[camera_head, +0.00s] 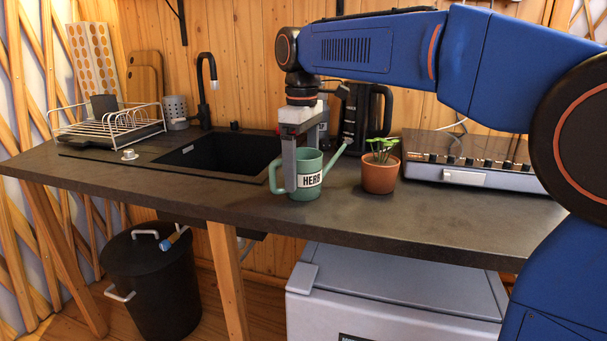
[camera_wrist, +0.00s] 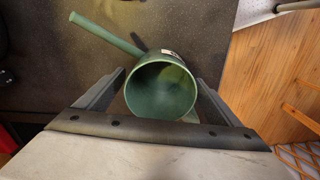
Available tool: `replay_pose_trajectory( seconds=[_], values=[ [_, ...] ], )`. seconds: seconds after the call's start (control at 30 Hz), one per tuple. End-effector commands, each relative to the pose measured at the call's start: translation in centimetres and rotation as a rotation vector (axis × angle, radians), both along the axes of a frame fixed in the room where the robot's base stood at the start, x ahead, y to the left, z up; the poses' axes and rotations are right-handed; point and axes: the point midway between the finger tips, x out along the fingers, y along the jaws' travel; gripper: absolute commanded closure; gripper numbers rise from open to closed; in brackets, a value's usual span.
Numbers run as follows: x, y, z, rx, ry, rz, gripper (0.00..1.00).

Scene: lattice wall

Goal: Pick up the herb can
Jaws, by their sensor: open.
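The herb can (camera_head: 308,178) is a green watering can with a white label reading HERB. It stands upright on the dark counter, its spout pointing up to the right and its handle on the left. In the wrist view I look down into its open round mouth (camera_wrist: 160,92), with the spout toward the upper left. My gripper (camera_head: 290,188) points down at the can. In the wrist view its two fingers (camera_wrist: 160,88) are spread, one on each side of the can. I cannot tell whether either finger touches it.
A potted plant (camera_head: 380,174) stands right of the can, close to the spout. A black kettle (camera_head: 364,115) is behind. A sink (camera_head: 225,152) lies left, and a silver appliance (camera_head: 470,160) stands right. The counter's front edge (camera_head: 330,232) is near the can.

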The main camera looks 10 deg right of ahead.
Motion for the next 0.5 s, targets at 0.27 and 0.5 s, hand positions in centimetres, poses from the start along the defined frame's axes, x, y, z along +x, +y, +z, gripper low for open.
replay_pose_trajectory(
  seconds=[0.27,0.5],
  values=[
    [0.01,0.00,-0.25,0.000,-0.001,0.000,0.13],
    [0.01,0.00,-0.24,0.000,-0.001,0.000,0.64]
  ],
)
